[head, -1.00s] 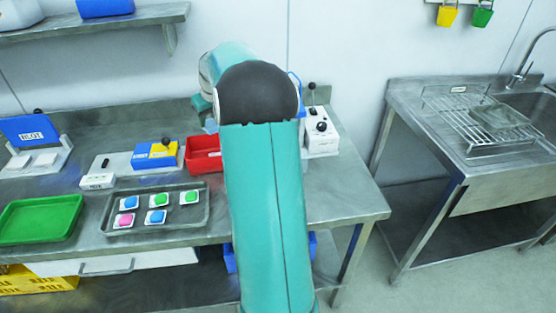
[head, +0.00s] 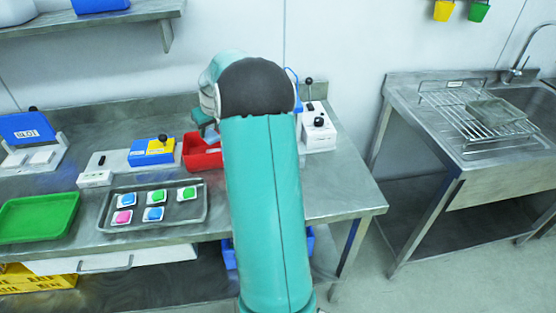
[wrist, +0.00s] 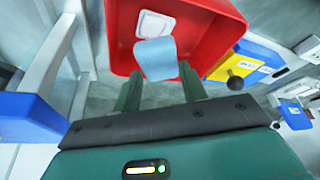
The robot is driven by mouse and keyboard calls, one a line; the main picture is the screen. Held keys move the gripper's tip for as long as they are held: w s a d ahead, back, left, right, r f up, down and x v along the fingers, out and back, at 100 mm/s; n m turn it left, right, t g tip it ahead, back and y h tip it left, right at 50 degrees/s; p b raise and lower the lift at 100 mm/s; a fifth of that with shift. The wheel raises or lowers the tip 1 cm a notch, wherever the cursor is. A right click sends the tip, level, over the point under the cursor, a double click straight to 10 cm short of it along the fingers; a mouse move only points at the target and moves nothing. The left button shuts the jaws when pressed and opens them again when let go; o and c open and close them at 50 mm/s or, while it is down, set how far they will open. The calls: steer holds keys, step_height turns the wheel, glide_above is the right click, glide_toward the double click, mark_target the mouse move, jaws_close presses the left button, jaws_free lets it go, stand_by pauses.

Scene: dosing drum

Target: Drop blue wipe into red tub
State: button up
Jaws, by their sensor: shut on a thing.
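The red tub (head: 203,158) stands on the steel bench, partly behind my arm in the head view. In the wrist view the red tub (wrist: 208,28) opens in front of my gripper (wrist: 160,75), with a white patch on its inside. My gripper is shut on the light blue wipe (wrist: 157,57), which hangs from between the two dark green fingers and overlaps the tub's opening. I cannot tell how deep the wipe is relative to the rim. In the head view the fingers are mostly hidden by my arm.
A blue and yellow box (head: 152,151) stands left of the tub. A grey tray (head: 153,207) holds several coloured packets, with a green tray (head: 38,217) beside it. A white lever device (head: 318,132) stands right of my arm. A sink bench (head: 470,140) is further right.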

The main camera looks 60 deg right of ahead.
steer(key=o, duration=1)
steer(key=shift+o, duration=0.2)
steer(key=shift+r, duration=0.1)
steer(key=v, duration=1.3)
steer(key=shift+s+r, duration=0.2)
steer(key=shift+r, duration=0.1)
